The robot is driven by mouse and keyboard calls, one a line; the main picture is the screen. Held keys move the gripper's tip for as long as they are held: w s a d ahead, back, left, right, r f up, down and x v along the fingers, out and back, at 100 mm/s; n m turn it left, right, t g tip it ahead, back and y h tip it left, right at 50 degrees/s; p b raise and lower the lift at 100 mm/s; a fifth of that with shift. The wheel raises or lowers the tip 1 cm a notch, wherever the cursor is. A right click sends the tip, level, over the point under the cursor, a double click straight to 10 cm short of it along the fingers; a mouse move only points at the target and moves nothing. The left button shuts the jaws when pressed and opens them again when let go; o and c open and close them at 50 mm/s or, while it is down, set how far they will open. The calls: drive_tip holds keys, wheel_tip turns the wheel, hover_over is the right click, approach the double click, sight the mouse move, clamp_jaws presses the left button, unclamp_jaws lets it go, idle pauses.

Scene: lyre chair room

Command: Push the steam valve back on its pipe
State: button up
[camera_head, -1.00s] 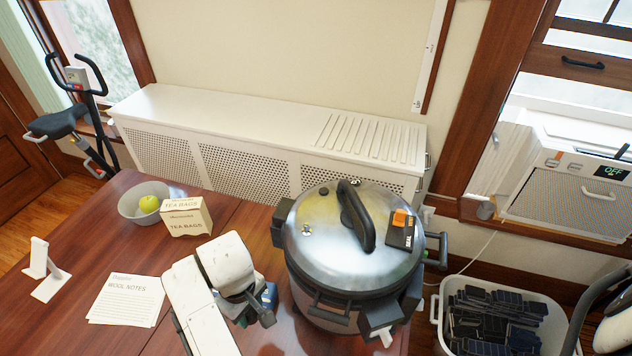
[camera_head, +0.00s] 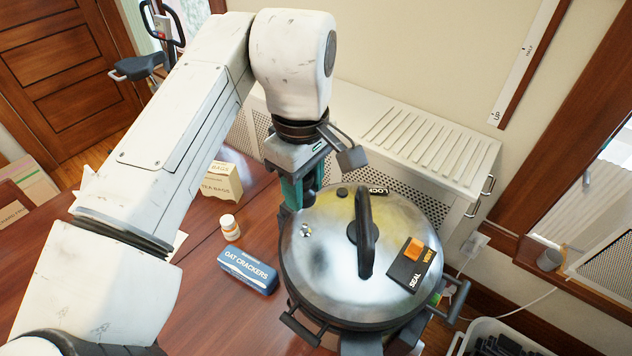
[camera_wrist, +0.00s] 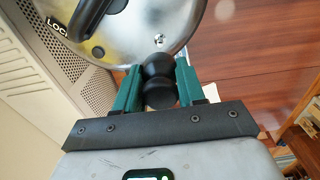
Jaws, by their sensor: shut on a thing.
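The steam valve, a black rounded knob, is between the teal fingers of my gripper (camera_head: 302,190). It shows clearly in the wrist view as the steam valve (camera_wrist: 160,82), with a finger on each side. The big pressure cooker has a shiny steel lid (camera_head: 335,235) with a black upright handle. A small metal stub on the lid, apparently the pipe (camera_head: 305,230), stands bare near the left rim. In the wrist view the pipe (camera_wrist: 158,41) lies just beyond the valve, apart from it. My gripper is at the lid's back left edge; the valve's height above it is unclear.
An oat crackers box (camera_head: 247,271) and a small bottle (camera_head: 230,227) stand left of the cooker. An orange slider (camera_head: 415,248) sits on the lid's right. A white radiator cover (camera_head: 420,140) is behind.

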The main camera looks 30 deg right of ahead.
sight(305, 225)
drive_tip(key=shift+r+p, duration=0.1)
drive_tip(key=shift+p, duration=0.25)
drive_tip(key=shift+f+b, duration=1.35)
drive_tip(key=shift+f, duration=1.7)
drive_tip(key=shift+p, duration=1.05)
drive_tip(key=shift+f+b, duration=0.55)
drive_tip(key=shift+f, duration=0.95)
drive_tip(key=o, duration=1.1)
drive_tip(key=shift+o, duration=0.2)
wheel_tip(305, 225, up, 11)
drive_tip(key=shift+f, duration=0.1)
